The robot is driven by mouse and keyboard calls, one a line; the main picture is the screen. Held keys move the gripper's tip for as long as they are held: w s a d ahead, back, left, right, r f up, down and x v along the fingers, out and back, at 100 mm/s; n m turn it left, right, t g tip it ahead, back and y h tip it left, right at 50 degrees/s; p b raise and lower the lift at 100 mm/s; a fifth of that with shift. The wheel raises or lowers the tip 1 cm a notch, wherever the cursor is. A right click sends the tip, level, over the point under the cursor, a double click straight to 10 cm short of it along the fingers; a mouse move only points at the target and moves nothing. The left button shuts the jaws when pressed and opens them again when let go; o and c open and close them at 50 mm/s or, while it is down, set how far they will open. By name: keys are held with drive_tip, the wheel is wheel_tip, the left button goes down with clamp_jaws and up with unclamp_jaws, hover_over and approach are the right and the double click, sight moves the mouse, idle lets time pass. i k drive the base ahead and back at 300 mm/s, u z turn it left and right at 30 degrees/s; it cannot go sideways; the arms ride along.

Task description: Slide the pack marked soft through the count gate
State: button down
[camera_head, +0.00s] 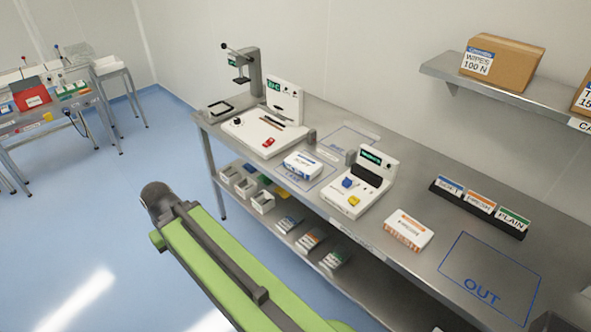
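A white pack with a blue label (302,165) lies flat on the steel bench, in a blue-outlined area; its print is too small to read surely, but its colour matches the blue card on the rack. Two short grey posts, a left one (311,138) and a right one (351,157), stand just behind it with a gap between them, and look like the count gate. The pack is on the near side of the gap. My green arm crosses the lower foreground, apart from the bench items. My gripper's fingertips do not show.
A white machine (262,137) stands left of the pack, and a smaller one (347,199) with blue and yellow parts stands right. An orange-labelled pack (408,230), a card rack (480,208) and the OUT area (489,278) lie further right. Another outlined area (350,136) lies behind the posts.

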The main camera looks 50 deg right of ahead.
sight(308, 169)
drive_tip(key=z, duration=0.15)
drive_tip(key=i, duration=1)
drive_tip(key=u, duration=0.1)
